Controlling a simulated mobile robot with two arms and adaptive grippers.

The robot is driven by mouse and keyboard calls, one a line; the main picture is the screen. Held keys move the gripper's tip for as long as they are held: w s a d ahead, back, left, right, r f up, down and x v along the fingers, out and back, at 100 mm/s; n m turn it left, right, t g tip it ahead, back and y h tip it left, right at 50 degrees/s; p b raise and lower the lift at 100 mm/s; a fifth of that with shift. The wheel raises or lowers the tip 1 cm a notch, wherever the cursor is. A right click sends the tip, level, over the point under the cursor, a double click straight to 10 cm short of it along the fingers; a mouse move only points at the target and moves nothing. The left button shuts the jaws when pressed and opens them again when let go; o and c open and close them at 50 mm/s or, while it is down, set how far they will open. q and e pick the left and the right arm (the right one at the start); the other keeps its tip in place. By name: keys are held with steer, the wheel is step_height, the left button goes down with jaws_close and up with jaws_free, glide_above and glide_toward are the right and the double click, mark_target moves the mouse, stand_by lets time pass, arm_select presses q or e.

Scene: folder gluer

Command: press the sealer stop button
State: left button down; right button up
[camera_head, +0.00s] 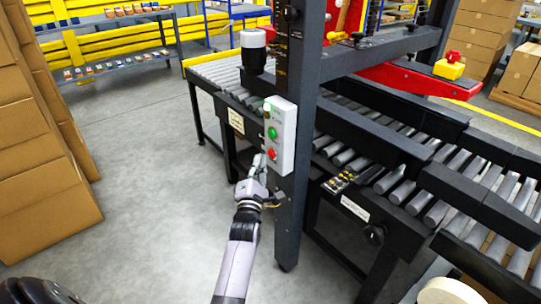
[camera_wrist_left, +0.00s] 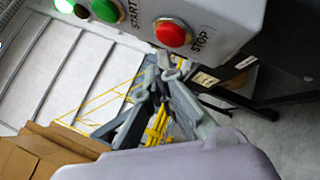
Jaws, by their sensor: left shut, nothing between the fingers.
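The sealer control box (camera_head: 281,136) is a light grey panel on the dark machine post. Its red stop button (camera_head: 271,154) is at the bottom, below the green start button (camera_head: 272,133). In the left wrist view the red stop button (camera_wrist_left: 172,33) sits beside the word STOP, with the green button (camera_wrist_left: 107,9) to its left. My left gripper (camera_head: 260,160) is shut and empty, just below and left of the red button. In the left wrist view its fingertips (camera_wrist_left: 170,62) are just below the button; whether they touch it I cannot tell. My right gripper is not in view.
A roller conveyor (camera_head: 400,160) with dark side rails runs right of the post (camera_head: 297,210). Stacked cardboard boxes (camera_head: 40,150) stand at the left. A yellow box with a red button (camera_head: 450,65) sits at the upper right. The grey floor (camera_head: 150,170) at left is clear.

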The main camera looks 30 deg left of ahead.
arm_select(q)
steer(key=shift+w+d, duration=0.1)
steer(key=shift+w, duration=0.05)
stand_by(0.5)
steer(key=shift+w+d, duration=0.1)
steer(key=shift+w, duration=0.2)
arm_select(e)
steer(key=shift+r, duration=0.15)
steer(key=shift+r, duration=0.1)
arm_select(q)
steer(key=shift+w+d, duration=0.1)
steer(key=shift+w, duration=0.1)
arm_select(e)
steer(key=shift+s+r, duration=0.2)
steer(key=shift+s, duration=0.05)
arm_select(q)
steer(key=shift+s, duration=0.1)
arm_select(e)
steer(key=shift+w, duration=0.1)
arm_select(q)
steer(key=shift+s+a+p, duration=0.25)
steer(key=shift+s+p, duration=0.1)
steer(key=shift+s, duration=0.2)
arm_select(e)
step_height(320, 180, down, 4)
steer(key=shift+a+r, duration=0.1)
